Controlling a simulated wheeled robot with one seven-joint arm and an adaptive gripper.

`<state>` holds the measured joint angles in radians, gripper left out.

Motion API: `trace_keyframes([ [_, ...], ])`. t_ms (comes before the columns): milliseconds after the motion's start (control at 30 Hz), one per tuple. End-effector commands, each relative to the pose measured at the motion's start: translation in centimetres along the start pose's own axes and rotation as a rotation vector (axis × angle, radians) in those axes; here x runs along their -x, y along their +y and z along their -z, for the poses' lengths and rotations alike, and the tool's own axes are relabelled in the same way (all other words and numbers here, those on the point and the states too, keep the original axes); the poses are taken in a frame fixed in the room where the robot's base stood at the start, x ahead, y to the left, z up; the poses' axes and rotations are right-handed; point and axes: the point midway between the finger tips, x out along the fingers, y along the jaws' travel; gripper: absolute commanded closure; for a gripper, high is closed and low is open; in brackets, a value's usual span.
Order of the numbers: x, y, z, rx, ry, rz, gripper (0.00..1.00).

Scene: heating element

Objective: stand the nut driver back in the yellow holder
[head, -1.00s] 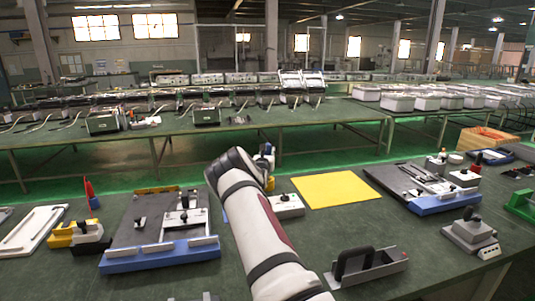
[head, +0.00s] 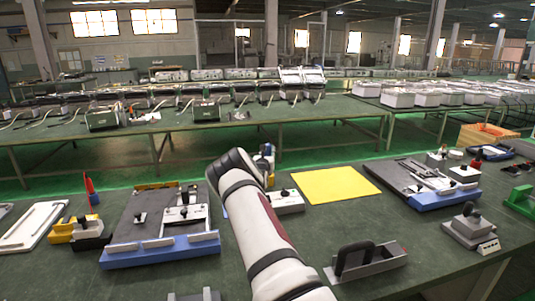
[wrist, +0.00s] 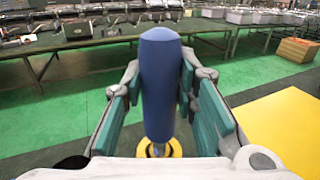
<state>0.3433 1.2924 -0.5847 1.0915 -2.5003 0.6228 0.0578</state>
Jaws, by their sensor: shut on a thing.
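The nut driver (wrist: 160,80) has a thick blue handle and stands roughly upright between the teal finger pads of my gripper (wrist: 160,88) in the wrist view. My gripper is shut on the handle. A short bit of metal shaft shows below it. The yellow holder (wrist: 174,149) shows as a ring with a dark middle under the shaft. I cannot tell whether the tip is inside it or just above. In the head view my arm hides most of this; a bit of the yellow holder (head: 270,181) shows beside my wrist.
A flat yellow sheet (head: 335,185) lies right of my gripper. A grey and blue fixture (head: 160,248) stands to the left, another (head: 445,200) to the right. A white box with a black knob (head: 287,203) sits close beside my arm. A grey bracket (head: 385,262) is in front.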

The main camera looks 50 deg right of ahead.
Motion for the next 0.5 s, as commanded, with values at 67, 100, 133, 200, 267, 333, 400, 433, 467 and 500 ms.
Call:
trace_keyframes([
  [67, 0.0, 0.0, 0.0, -0.001, -0.004, 0.0, 1.0],
  [100, 0.0, 0.0, 0.1, -0.001, -0.004, 0.0, 1.0],
  [133, 0.0, 0.0, 0.1, -0.001, -0.004, 0.0, 1.0],
  [200, 0.0, 0.0, 0.3, -0.001, -0.004, 0.0, 1.0],
  [267, 0.0, 0.0, 0.4, -0.001, -0.004, 0.0, 1.0],
  [333, 0.0, 0.0, 0.5, -0.001, -0.004, 0.0, 1.0],
  [400, 0.0, 0.0, 0.7, -0.001, -0.004, 0.0, 1.0],
  [433, 0.0, 0.0, 0.8, -0.001, -0.005, 0.0, 1.0],
  [467, 0.0, 0.0, 0.8, -0.001, -0.004, 0.0, 1.0],
  [500, 0.0, 0.0, 0.9, -0.001, -0.004, 0.0, 1.0],
])
